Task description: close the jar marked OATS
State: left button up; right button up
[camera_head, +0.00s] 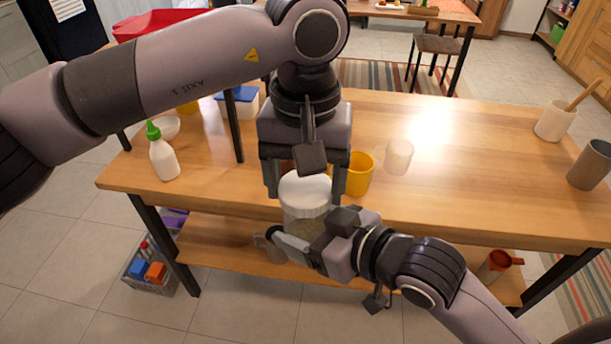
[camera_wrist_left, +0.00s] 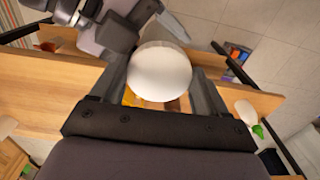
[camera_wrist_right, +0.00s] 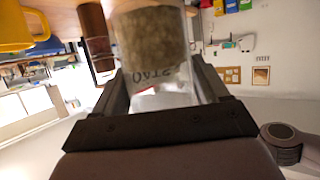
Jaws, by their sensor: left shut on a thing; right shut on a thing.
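The clear OATS jar (camera_head: 303,224) is held in the air at the table's front edge, with tan oats inside. In the right wrist view the jar (camera_wrist_right: 152,40) shows its OATS lettering upside down. My right gripper (camera_head: 312,238) is shut on the jar's body from the front right. A round white lid (camera_head: 306,190) is at the jar's top, and my left gripper (camera_head: 304,182) is shut on it from above. I cannot tell whether the lid is fully seated.
A yellow mug (camera_head: 358,174) and a pale translucent cup (camera_head: 398,156) stand behind and right of the jar. A white bottle with a green cap (camera_head: 163,157) is at the left. The table's middle right is clear.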

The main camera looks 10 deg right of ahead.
pick_arm(q)
jog(key=shift+f, duration=0.55)
dwell(0.4)
jog(key=o, duration=0.7)
